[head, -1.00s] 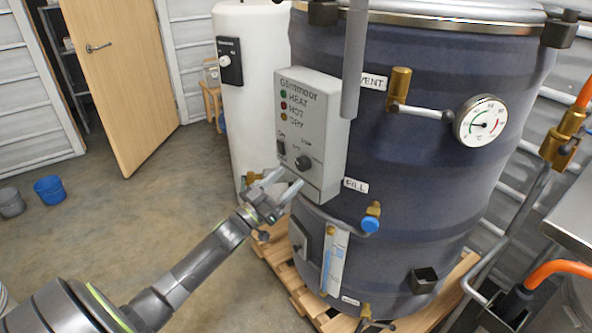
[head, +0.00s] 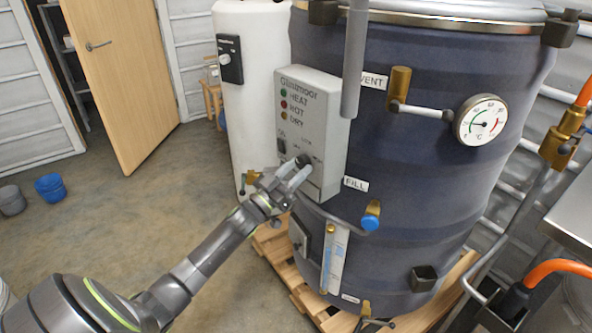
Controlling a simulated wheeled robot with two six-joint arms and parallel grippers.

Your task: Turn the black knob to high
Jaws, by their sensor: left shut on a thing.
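The black knob (head: 303,160) sits low on the front of the grey control box (head: 328,110), which is fixed to a dark blue tank. My left gripper (head: 298,172) is at the knob, its two fingers closed on it from below and in front. The fingers partly cover the knob and the dial marks around it, so its pointer cannot be read. A small black switch (head: 282,147) is left of the knob. Green, red and yellow lamps labelled HEAT, HOT and DRY are above. My right gripper is not in view.
The dark blue tank (head: 430,180) stands on a wooden pallet (head: 285,265). A blue-capped fill valve (head: 371,218) and a dial thermometer (head: 481,120) stick out from it. A white tank (head: 262,60) is behind at left. The floor at left is clear except for buckets (head: 50,187).

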